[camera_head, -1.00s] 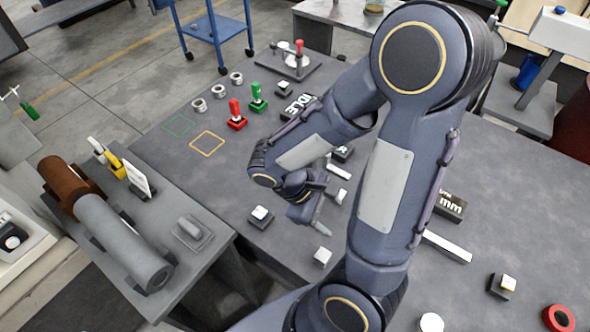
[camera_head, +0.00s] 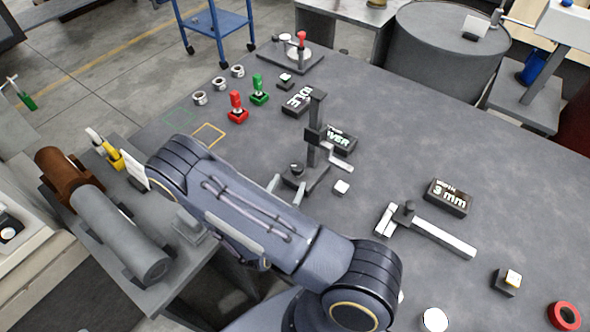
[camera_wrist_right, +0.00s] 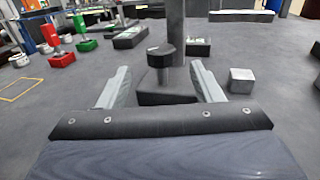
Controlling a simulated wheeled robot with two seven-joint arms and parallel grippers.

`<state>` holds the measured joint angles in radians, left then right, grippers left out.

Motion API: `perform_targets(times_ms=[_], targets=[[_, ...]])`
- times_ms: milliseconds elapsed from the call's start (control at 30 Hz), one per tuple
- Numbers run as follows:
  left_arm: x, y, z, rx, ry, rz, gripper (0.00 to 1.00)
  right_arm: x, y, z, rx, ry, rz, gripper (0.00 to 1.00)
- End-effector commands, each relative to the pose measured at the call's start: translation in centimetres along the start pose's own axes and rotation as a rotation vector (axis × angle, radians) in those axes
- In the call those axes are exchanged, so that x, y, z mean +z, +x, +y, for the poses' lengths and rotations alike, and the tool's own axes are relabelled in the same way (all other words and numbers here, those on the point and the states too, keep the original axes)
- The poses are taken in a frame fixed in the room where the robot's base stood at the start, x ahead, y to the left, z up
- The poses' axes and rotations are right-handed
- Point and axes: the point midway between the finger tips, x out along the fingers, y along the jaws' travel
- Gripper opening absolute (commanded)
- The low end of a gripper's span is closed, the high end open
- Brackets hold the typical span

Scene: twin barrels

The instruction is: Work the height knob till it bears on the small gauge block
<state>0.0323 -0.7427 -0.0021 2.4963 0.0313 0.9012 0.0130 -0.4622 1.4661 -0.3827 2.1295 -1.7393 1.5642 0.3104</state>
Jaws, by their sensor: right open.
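The height gauge has a dark post (camera_head: 313,140) on a dark base (camera_head: 318,182), with a pale arm (camera_head: 338,161) reaching right from its slider. Its dark round-topped knob (camera_head: 297,168) stands on the near side of the base. The small gauge block (camera_head: 342,187), a pale cube, sits on the table right of the base, below the arm; a gap shows between them. My right gripper (camera_head: 286,188) is open at the near side of the base. In the wrist view its fingers (camera_wrist_right: 160,75) stand either side of the knob (camera_wrist_right: 160,55), apart from it. The left gripper is not in view.
A sliding caliper (camera_head: 440,236) and a black "3 mm" display (camera_head: 449,198) lie to the right. Another display (camera_head: 341,139) stands behind the gauge. Red (camera_head: 236,106) and green (camera_head: 259,90) upright handles stand back left.

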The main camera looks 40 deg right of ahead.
Motion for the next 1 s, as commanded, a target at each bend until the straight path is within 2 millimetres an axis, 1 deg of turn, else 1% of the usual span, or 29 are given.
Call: perform_targets(times_ms=[33,100,300,467,700,1000], targets=[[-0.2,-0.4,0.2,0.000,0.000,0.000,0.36,0.3,1.0,-0.2,-0.005,-0.001,-0.002,0.59],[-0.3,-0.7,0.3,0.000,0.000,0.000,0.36,0.3,2.2,-0.1,-0.006,0.001,-0.001,0.59],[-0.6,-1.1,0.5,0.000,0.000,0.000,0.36,0.2,4.8,-0.1,-0.006,0.001,0.000,0.59],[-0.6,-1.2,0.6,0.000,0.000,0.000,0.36,0.1,5.7,-0.1,-0.005,0.001,0.000,0.59],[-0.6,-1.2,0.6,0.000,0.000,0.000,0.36,0.1,5.8,-0.1,-0.004,0.001,0.001,0.59],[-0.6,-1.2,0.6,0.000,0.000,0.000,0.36,0.1,5.7,-0.1,-0.005,0.001,0.001,0.20]])
